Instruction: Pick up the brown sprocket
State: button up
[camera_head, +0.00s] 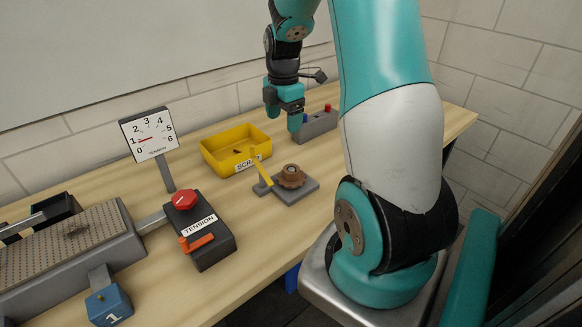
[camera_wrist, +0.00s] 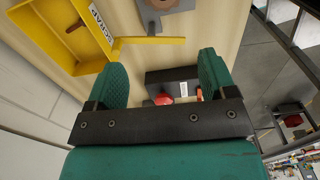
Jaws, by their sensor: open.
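The brown sprocket (camera_head: 291,177) lies on a grey base plate (camera_head: 300,192) on the table, with a yellow arm (camera_head: 263,174) beside it. In the wrist view the sprocket (camera_wrist: 161,4) is cut off by the top edge, and part of its plate (camera_wrist: 178,20) shows. My gripper (camera_head: 283,118) is above the table, behind the sprocket in the head view, and apart from it. In the wrist view my gripper (camera_wrist: 162,78) has its two green fingers spread wide, with nothing held between them.
A yellow scrap bin (camera_head: 205,153) stands left of the sprocket, with a brown piece inside. A grey box (camera_head: 318,127) with red and blue knobs is at the back. The tension box (camera_head: 211,248) and dial (camera_head: 149,135) are at left. Bare table lies in front of the sprocket.

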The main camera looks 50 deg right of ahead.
jog(key=p, duration=0.3)
send_near(291, 169)
jog(key=f, duration=0.5)
jog(key=shift+w+a+f, duration=0.1)
jog(key=shift+w+a, duration=0.15)
jog(key=shift+w, duration=0.15)
jog(key=shift+s+d+f+p, duration=0.1)
jog(key=shift+s+f+p, duration=0.15)
jog(key=shift+f+p, duration=0.25)
jog(key=shift+s+d+f+p, duration=0.1)
jog(key=shift+f+p, duration=0.3)
jog(key=shift+f, duration=0.7)
jog(key=shift+s+d+f+p, duration=0.1)
jog(key=shift+f+p, duration=0.3)
jog(key=shift+f, duration=0.65)
jog(key=c, duration=1)
